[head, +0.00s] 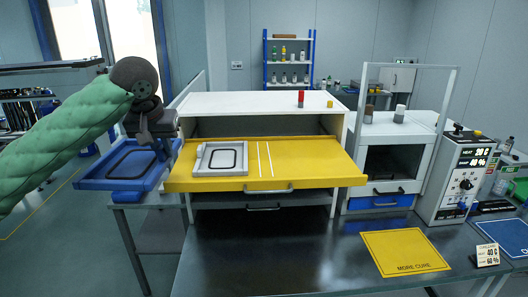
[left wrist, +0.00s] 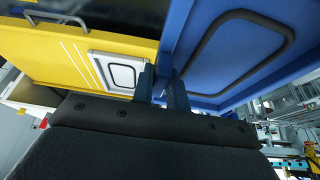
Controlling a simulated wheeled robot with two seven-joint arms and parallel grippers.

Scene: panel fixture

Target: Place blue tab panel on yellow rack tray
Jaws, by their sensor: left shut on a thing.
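The blue tab panel (head: 97,184), with a black rounded outline on its face, is at the left of the yellow tray, near the bench's left end. My left gripper (head: 152,140) is over its right edge. In the left wrist view the fingers (left wrist: 163,92) are shut at the edge of the blue panel (left wrist: 222,75); the exact grip spot is hidden. I cannot tell whether the panel is lifted or resting. The yellow rack tray (head: 310,172) is pulled out, also seen in the left wrist view (left wrist: 50,55). My right gripper is not in view.
A pale panel with a black outline (head: 220,158) lies on the yellow tray's left part; white stripes and bare yellow lie right of it. The white rack (head: 235,103) stands behind. A small open cabinet (head: 390,160) and a control box (head: 462,180) stand right. A yellow mat (head: 403,250) lies in front.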

